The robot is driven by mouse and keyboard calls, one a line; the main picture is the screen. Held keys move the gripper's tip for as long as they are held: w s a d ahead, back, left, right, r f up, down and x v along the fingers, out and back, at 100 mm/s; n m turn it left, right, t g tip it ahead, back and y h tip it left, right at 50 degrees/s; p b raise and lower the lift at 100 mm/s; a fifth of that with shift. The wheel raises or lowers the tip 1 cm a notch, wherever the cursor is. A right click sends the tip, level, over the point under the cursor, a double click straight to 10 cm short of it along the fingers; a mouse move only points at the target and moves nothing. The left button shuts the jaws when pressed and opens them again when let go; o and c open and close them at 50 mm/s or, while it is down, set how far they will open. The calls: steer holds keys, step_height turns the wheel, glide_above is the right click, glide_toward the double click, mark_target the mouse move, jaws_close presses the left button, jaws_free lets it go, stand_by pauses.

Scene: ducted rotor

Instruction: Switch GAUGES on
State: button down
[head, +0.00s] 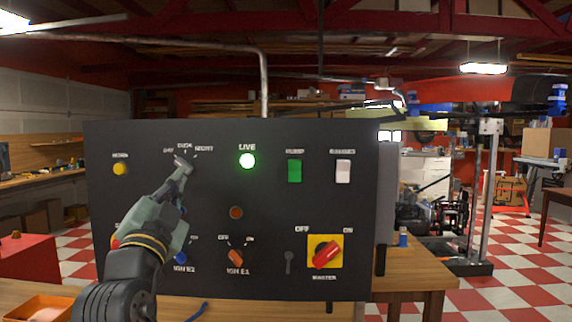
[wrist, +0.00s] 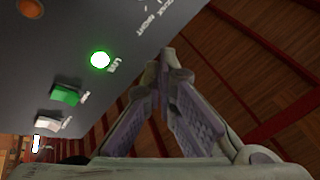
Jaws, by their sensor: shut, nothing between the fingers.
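The black control panel (head: 330,222) stands upright on a wooden bench. A white rocker switch (head: 343,171) sits at its upper right, under a small blurred label that may read GAUGES. It also shows in the wrist view (wrist: 52,122), with a blurred label. A green rocker (head: 294,171) is just left of it, also in the wrist view (wrist: 66,95). My gripper (head: 182,160) is shut and empty, its tips meeting in the wrist view (wrist: 166,60). It is in front of the DAY/DUSK/NIGHT selector at the upper left, well left of the white rocker, and hides part of that selector.
A lit green LIVE lamp (head: 247,161) lies between my gripper and the rockers. The red MASTER knob (head: 325,252) on yellow, the orange IGN knob (head: 236,257) and a dark orange lamp (head: 236,213) are lower. A yellow button (head: 120,169) is at left.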

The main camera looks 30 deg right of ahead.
steer(key=s+d+f+m+g+h, duration=0.1)
steer(key=s+d+m+g+h, duration=0.1)
steer(key=s+d+m+g, duration=0.3)
steer(key=s+d+f+m+g+h, duration=0.1)
steer(key=s+d+m+g+h, duration=0.2)
steer(key=d, duration=1.1)
steer(key=s+d+f+m+g+h, duration=0.1)
steer(key=s+d+m+g+h, duration=0.1)
steer(key=s+d+m+g, duration=0.4)
steer(key=d+m+g, duration=0.1)
steer(key=d, duration=0.3)
steer(key=shift+s+g, duration=0.3)
steer(key=shift+s, duration=0.05)
steer(key=shift+w, duration=0.1)
